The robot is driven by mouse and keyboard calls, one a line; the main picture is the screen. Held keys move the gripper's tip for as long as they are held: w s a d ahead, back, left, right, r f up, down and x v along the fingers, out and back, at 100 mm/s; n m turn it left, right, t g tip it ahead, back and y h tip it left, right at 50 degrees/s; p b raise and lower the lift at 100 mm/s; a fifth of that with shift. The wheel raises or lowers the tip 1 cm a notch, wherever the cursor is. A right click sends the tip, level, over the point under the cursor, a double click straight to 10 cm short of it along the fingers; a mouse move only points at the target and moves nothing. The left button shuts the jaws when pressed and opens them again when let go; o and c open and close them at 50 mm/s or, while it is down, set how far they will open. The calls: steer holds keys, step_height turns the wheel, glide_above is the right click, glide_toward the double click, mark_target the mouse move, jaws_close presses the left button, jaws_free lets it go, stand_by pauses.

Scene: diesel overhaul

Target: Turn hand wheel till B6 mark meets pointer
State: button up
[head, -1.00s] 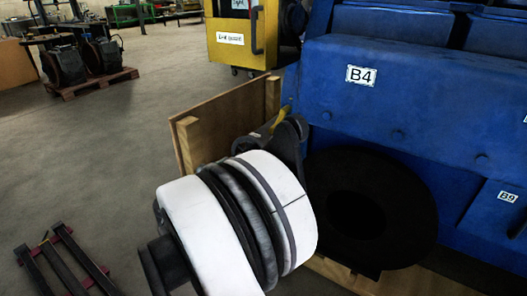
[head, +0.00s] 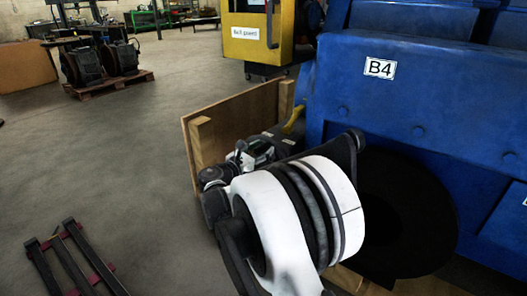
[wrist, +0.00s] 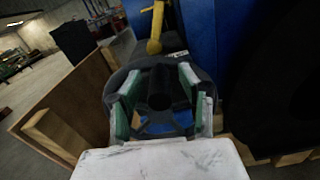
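My gripper (wrist: 160,112) is open in the wrist view, with a green-padded finger on either side. A dark upright knob or cylinder (wrist: 160,88) stands between the fingers, with gaps on both sides. Dark spoked parts below it look like the hand wheel (wrist: 155,128); the fingers hide much of it. A yellow pointer (wrist: 155,28) stands just beyond, beside a small white label (wrist: 180,54) too small to read. In the head view the yellow pointer (head: 293,120) shows behind my gripper (head: 252,152). I cannot make out a B6 mark.
The blue engine (head: 430,95) with a B4 plate (head: 380,68) stands at the right, with a large black disc (head: 420,215) below. A wooden panel (head: 225,115) stands close at the left. A yellow cabinet (head: 246,47) is behind.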

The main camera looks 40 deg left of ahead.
steer(key=shift+w, duration=0.45)
jaws_close()
